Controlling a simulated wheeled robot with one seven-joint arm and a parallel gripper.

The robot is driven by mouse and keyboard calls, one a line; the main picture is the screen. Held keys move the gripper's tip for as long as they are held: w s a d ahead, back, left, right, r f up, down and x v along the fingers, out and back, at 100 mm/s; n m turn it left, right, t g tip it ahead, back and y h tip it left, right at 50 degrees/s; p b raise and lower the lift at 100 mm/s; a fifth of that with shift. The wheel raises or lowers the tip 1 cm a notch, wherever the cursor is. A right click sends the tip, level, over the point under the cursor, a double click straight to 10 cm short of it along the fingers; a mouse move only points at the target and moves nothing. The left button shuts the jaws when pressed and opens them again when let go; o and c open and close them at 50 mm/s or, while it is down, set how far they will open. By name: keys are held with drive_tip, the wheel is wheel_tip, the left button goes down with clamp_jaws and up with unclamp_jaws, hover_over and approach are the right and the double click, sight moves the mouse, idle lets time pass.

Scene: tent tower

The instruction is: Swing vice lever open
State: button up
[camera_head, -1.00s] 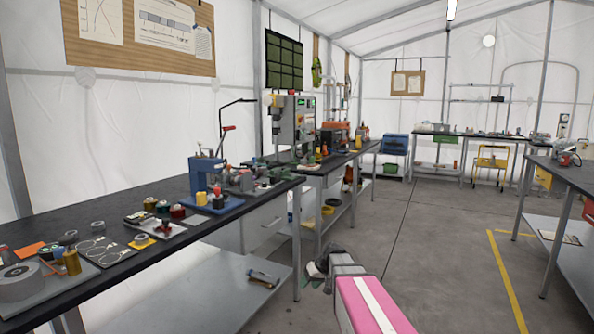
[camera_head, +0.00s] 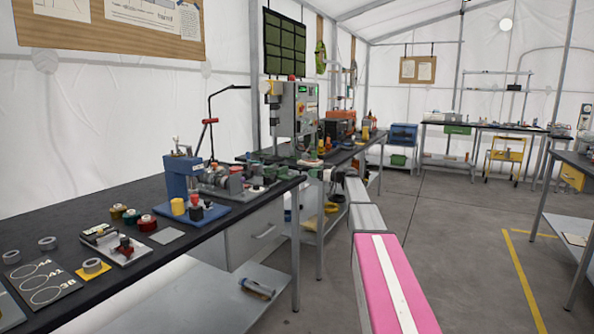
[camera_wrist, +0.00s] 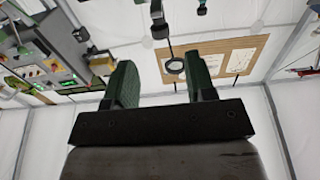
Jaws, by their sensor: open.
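A small green vice-like tool (camera_head: 264,172) stands near the right end of the left workbench (camera_head: 150,258). It is small in the head view, and I cannot make out its lever or the lever's position. My gripper (camera_wrist: 160,82) shows in the wrist view with two dark green fingers wide apart and nothing between them. In the head view my arm reaches forward, and its far end is just right of that bench's corner, apart from the green tool. The vice is not recognisable in the wrist view.
A blue press (camera_head: 182,177) and a grey device (camera_head: 222,181) stand left of the green tool. Rolls and small fixtures lie nearer on the bench. A grey control cabinet (camera_head: 298,112) stands behind. The floor (camera_head: 455,235) to the right is clear.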

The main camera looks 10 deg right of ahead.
drive_tip(key=x, duration=1)
drive_tip(key=shift+s, duration=0.1)
clamp_jaws()
